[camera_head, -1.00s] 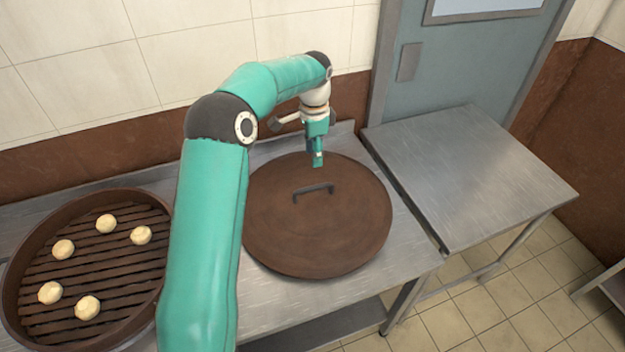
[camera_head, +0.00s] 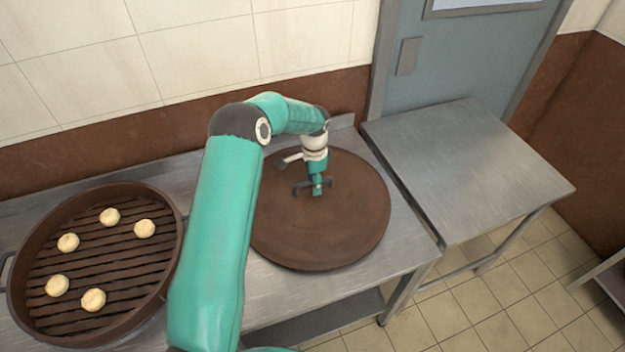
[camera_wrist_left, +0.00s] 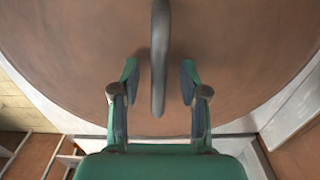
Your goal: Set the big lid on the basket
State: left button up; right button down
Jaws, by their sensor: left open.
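The big lid (camera_head: 340,235) is a round brown disc lying flat on the steel counter, with a dark bar handle (camera_head: 299,187) across its middle. My left gripper (camera_head: 317,190) is pointed down at the handle. In the left wrist view the left gripper (camera_wrist_left: 159,85) is open, with one finger on each side of the handle (camera_wrist_left: 160,60) and a gap on both sides. The basket (camera_head: 165,290) is a round brown steamer with a slatted floor, at the left of the counter. Several pale buns (camera_head: 110,216) lie in it. My right gripper does not show.
The steel counter (camera_head: 285,298) carries both basket and lid. My left arm passes between them in the head view and hides part of the counter. A bare steel table (camera_head: 470,170) stands to the right, before a grey-blue door (camera_head: 455,60). A tiled wall runs behind.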

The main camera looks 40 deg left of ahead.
pick_arm(q)
grip_shut()
dwell(0.4)
jog(key=shift+d, duration=0.1)
